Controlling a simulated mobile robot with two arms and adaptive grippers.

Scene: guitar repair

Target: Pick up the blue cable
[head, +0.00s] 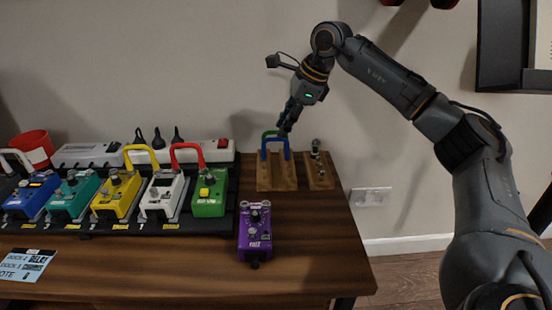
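The blue cable (264,149) is a short upright arch on a wooden block at the back right of the table, with a green cable (269,134) just behind it. My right gripper (287,128) reaches down from above, with its tips at the top right of the blue cable. The fingers are small and dark here, and I cannot tell whether they are open or closed on the cable. The cable still stands at the block. My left gripper is not in view.
A purple pedal (255,232) stands in front of the wooden block (276,180). A pedalboard with several coloured pedals, joined by yellow (141,148) and red (187,147) cables, fills the left. A smaller wooden piece (319,176) with metal plugs stands at right. The table's front right is clear.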

